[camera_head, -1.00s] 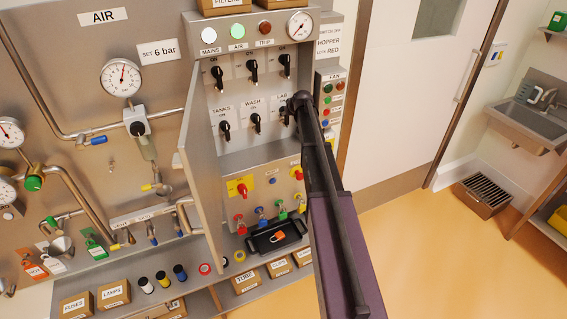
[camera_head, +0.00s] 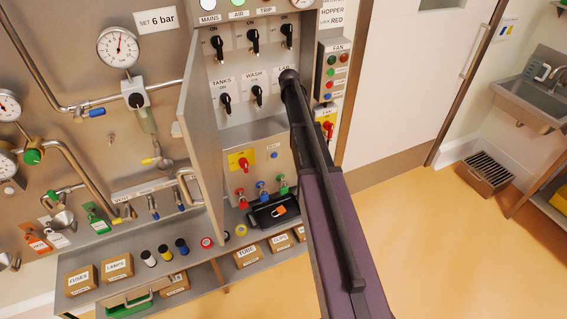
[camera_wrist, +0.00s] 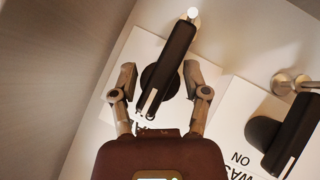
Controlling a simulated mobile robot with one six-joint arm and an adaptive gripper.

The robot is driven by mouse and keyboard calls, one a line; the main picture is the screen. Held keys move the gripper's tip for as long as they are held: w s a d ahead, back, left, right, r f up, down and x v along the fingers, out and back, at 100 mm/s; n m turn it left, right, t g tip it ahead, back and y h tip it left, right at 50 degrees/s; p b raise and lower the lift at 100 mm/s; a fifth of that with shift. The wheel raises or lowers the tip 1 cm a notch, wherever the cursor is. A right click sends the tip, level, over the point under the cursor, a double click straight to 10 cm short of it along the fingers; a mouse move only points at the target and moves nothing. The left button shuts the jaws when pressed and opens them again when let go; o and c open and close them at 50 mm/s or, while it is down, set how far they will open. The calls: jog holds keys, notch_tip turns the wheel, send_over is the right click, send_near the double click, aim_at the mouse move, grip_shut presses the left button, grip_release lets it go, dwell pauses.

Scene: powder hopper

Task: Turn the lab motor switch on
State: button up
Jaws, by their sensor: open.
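The lab motor switch (camera_wrist: 174,65) is a black rotary handle with a pale tip, in the middle of the wrist view. Its handle lies tilted, roughly parallel to the neighbouring wash switch (camera_wrist: 292,138). My gripper (camera_wrist: 159,76) is open, with one finger on each side of the lab handle. I cannot tell whether either finger touches it. In the head view the LAB label (camera_head: 284,69) shows at the upper edge of my arm's end, which hides the lab switch and my gripper.
An open cabinet door (camera_head: 198,150) stands left of the switches. The tanks switch (camera_head: 226,103) is in the same row, with more black switches above. The fan panel (camera_head: 333,72) is close on the right. A black tray (camera_head: 262,219) sits below.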

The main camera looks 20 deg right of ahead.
jog(key=shift+f+n+t+h+b, duration=0.1)
jog(key=shift+n+t+h+b, duration=0.5)
jog(key=shift+n+h+b, duration=1.25)
jog(key=shift+n+t+h+b, duration=1.35)
jog(key=shift+h+b, duration=0.8)
jog(key=shift+b, duration=1.8)
jog(key=v, duration=1.4)
jog(key=s+a+f+m+g+y+b, duration=0.3)
jog(key=s+f+m+g, duration=0.4)
jog(key=s+f, duration=0.7)
jog(key=shift+s+a+f+g+y, duration=0.2)
jog(key=shift+f+g+y, duration=0.1)
jog(key=shift+g, duration=0.25)
jog(key=s+a+f+m+g+y, duration=0.1)
jog(key=s+a+f+g+y, duration=0.1)
jog(key=s+a, duration=0.5)
jog(key=s+a+f+m+g+y, duration=0.1)
jog(key=s+a+f+g+y, duration=0.2)
jog(key=s, duration=0.7)
jog(key=a+f+y, duration=0.2)
jog(key=a+y, duration=0.1)
jog(key=a, duration=0.1)
jog(key=shift+a+y, duration=0.3)
